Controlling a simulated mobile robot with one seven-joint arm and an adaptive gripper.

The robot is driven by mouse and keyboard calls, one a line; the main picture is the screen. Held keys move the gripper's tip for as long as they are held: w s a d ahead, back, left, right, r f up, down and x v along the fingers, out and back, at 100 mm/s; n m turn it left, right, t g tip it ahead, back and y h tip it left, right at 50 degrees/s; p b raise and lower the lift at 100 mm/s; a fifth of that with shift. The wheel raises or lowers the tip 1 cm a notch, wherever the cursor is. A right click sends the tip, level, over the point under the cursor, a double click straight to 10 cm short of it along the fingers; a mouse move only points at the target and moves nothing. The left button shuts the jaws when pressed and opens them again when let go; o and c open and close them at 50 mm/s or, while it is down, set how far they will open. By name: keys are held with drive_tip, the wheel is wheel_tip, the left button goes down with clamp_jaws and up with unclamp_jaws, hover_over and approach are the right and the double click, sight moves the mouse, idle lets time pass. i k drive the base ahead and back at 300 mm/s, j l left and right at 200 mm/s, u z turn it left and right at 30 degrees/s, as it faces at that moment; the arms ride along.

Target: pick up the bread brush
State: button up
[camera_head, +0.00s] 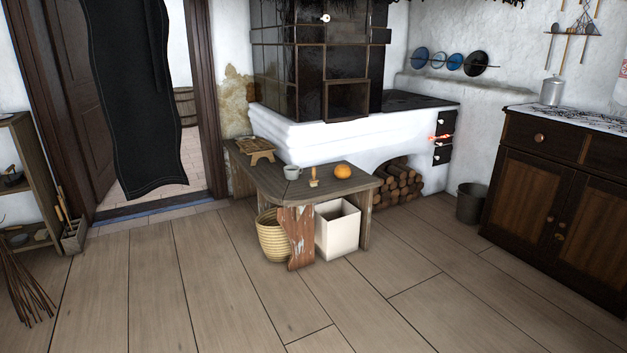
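A small brush-like thing (314,178), most likely the bread brush, sits on the wooden corner bench (272,184) in front of the stove. It has a pale yellowish lower part and a thin part standing up from it; it is too small to make out more. A grey mug (292,172) stands to its left and an orange round fruit or pumpkin (342,171) to its right, both apart from it. My gripper is not in view.
A woven basket (272,235) and a white box (337,229) stand under the bench. A small wooden stand (262,156) sits on its far part. A metal bucket (471,203) and a cabinet (556,190) are at right, shelves at left. The plank floor in front is clear.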

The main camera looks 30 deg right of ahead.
sight(314, 182)
drive_tip(key=i+l, duration=0.25)
drive_tip(key=l, duration=0.2)
drive_tip(key=i+l+u, duration=0.15)
drive_tip(key=l, duration=0.3)
drive_tip(key=i+l, duration=0.3)
drive_tip(key=l, duration=0.15)
drive_tip(key=i+l+u, duration=0.1)
drive_tip(key=l, duration=0.35)
drive_tip(key=i+l, duration=0.3)
drive_tip(key=l, duration=0.2)
drive_tip(key=i+l+u, duration=0.15)
drive_tip(key=l, duration=0.3)
drive_tip(key=i+l, duration=0.2)
drive_tip(key=l, duration=0.3)
drive_tip(key=i+l+u, duration=0.1)
drive_tip(key=l, duration=0.4)
drive_tip(key=i+l, duration=0.45)
